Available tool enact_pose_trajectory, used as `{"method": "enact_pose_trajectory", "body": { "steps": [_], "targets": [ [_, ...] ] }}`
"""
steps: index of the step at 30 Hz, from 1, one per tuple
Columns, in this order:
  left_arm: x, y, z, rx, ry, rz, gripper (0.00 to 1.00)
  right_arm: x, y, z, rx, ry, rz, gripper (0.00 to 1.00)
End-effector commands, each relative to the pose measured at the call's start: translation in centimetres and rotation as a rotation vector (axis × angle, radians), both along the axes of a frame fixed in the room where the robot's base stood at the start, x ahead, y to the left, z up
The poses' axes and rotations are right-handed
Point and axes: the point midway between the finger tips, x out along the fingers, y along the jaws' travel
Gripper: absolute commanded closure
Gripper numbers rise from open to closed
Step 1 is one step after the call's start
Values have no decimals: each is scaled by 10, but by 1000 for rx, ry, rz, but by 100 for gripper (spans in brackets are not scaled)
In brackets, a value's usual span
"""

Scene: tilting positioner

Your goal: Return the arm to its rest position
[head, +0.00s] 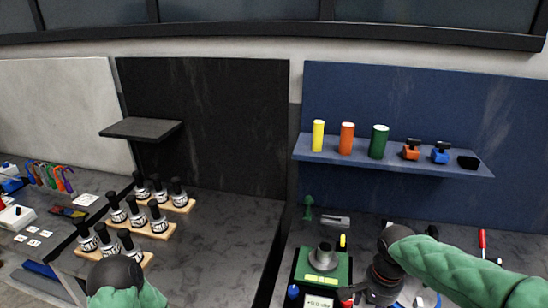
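My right arm (450,268), in a green quilted sleeve, comes in from the right over the right-hand bench. Its dark wrist and gripper (352,293) point down and left, close beside a green-based device with a grey round top (323,258), likely the tilting positioner. Whether they touch is unclear, and the fingers are too small and dark to read. My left arm (120,285) shows only as a dark joint and green sleeve at the bottom edge, in front of the left bench. Its gripper is not visible.
Several black-topped bottles (158,215) stand on wooden strips on the left bench. A blue shelf (450,166) holds yellow, orange and green cylinders and small items. A small black shelf (140,129) is empty. Bare bench (230,240) lies right of the bottles. A red-handled tool (482,240) lies far right.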

Motion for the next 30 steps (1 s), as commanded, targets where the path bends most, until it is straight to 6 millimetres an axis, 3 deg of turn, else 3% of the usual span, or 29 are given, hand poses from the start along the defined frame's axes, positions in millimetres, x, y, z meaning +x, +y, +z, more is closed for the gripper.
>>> {"method": "enact_pose_trajectory", "body": {
  "steps": [8, 14, 17, 23, 30],
  "targets": [
    [1, 0, -10, 0, -1, 0, 60, 7, 18, -48, 48, 7, 83, 38],
    [1, 0, -20, 0, -1, 0, 60, 11, 36, -98, 101, 4, 165, 38],
    [1, 0, -27, 0, -1, 0, 60, 11, 49, -134, 138, 0, 218, 38],
    [1, 0, -45, 0, -1, 0, 60, 0, 80, -223, 226, -23, 336, 38],
    [1, 0, -65, 0, -1, 0, 60, -30, 111, -319, 298, -67, 444, 38]
  ]
}}
